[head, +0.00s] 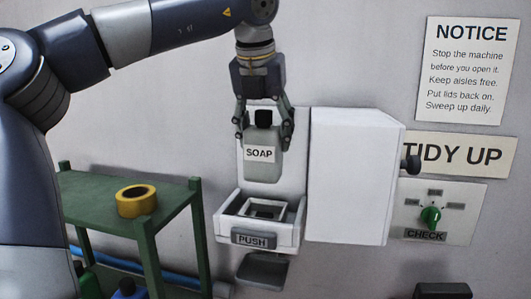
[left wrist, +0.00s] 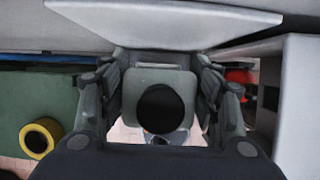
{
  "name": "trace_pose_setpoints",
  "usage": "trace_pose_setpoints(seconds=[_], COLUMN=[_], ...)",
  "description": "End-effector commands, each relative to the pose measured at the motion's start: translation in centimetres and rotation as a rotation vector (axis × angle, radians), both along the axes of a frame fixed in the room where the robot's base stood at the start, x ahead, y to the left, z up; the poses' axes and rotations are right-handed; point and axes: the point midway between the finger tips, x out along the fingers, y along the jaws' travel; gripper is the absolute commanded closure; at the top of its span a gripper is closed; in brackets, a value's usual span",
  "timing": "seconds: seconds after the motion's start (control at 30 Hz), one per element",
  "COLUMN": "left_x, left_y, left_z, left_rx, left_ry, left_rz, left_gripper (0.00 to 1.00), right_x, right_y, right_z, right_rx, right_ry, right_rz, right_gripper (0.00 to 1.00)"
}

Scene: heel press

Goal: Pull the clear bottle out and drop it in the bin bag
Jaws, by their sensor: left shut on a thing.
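A grey-green bottle (head: 262,167) with a black cap and a SOAP label hangs upright in my left gripper (head: 264,138). The gripper's fingers are shut on both sides of its upper part. The bottle's bottom is above the open white dispenser (head: 228,228), which has a PUSH plate on its front. In the left wrist view, the bottle's black cap (left wrist: 160,108) shows between the two fingers. I see no bin bag in either view. My right gripper is not in view.
A large white cover (head: 350,180) stands just right of the bottle, close to the gripper. A green shelf (head: 100,190) with a yellow tape roll (head: 137,201) is at the left. A panel with a green knob (head: 431,217) is on the wall at the right.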

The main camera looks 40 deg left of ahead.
Motion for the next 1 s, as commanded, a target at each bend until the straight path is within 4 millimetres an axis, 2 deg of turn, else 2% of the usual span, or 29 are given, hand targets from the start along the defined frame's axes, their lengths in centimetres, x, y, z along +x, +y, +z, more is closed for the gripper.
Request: trace_pose_setpoints(seconds=[1.0], left_x=[-7.1], left_y=[-3.9], left_z=[0.4], left_rx=[0.001], left_ry=[-0.002], left_rz=[0.000], left_gripper=[0.66], right_x=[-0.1], right_y=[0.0], right_z=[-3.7], right_rx=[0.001], right_ry=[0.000], right_rz=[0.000], right_gripper=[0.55])
